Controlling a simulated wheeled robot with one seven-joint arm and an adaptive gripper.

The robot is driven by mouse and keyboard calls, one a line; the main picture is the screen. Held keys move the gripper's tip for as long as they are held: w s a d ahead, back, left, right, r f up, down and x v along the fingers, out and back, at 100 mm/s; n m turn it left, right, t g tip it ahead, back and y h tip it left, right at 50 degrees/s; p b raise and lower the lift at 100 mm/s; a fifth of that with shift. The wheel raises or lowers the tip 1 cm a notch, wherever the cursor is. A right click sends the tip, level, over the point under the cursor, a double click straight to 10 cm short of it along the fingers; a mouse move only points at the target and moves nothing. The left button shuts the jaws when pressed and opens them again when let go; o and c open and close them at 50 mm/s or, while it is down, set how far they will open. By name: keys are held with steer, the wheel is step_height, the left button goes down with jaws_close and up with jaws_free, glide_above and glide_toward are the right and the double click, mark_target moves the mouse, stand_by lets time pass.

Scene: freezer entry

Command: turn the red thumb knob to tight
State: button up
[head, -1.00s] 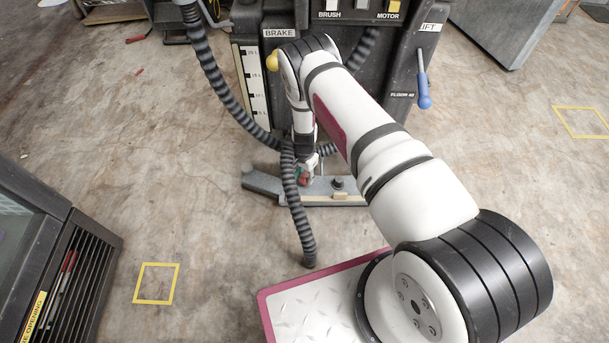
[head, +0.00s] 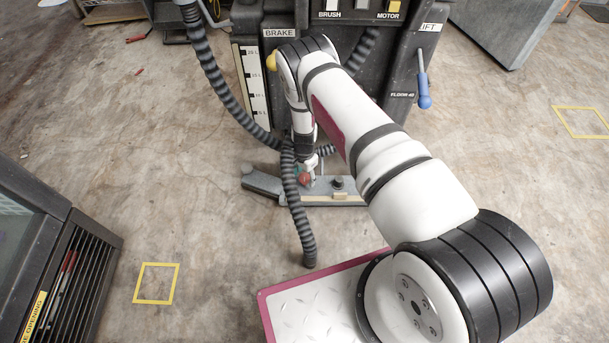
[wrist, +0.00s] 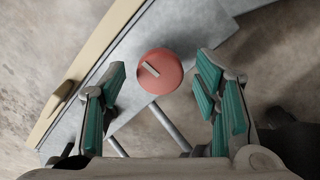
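The red thumb knob (head: 304,178) sits on the grey floor squeegee bar (head: 262,184) at the foot of the dark machine. In the wrist view the round red knob (wrist: 168,82) has a short pale mark on its top, slanting from upper left to lower right. My gripper (wrist: 162,84) is open, with one teal-padded finger to the left of the knob and one to the right. Clear gaps show on both sides, so neither finger touches it. In the head view my gripper (head: 309,166) is small, just above the knob and partly hidden.
A ribbed black hose (head: 291,200) hangs in front of the bar, close left of my gripper. A dark knob (head: 337,182) stands on the bar to the right. The machine body (head: 400,110) rises behind, with a blue-handled lever (head: 423,88). Open floor lies left.

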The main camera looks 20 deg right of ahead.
mark_target(304, 177)
steer(key=shift+r, duration=0.15)
step_height(304, 177, up, 12)
stand_by(0.6)
stand_by(0.4)
